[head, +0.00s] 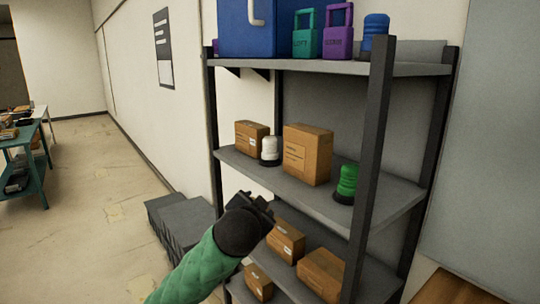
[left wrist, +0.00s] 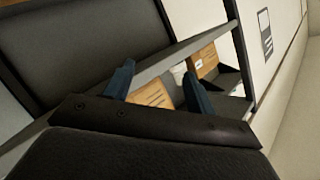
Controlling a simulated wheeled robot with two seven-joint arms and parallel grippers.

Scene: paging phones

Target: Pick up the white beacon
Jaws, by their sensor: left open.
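The white beacon (head: 269,147) stands upright on the middle shelf (head: 300,187) of a dark rack, between two cardboard boxes. It has a dark base. In the left wrist view the white beacon (left wrist: 178,73) shows only partly, beyond the fingers and next to a box. My left gripper (head: 262,202) is in front of the rack, below the middle shelf's front edge and apart from the beacon. In the left wrist view its two fingers (left wrist: 158,72) are spread with nothing held between them. My right gripper is in neither view.
Cardboard boxes (head: 251,136) (head: 307,154) flank the beacon. The top shelf holds a blue case (head: 257,28), two lock-shaped items and a blue beacon (head: 376,24). Lower boxes (head: 286,240) sit below.

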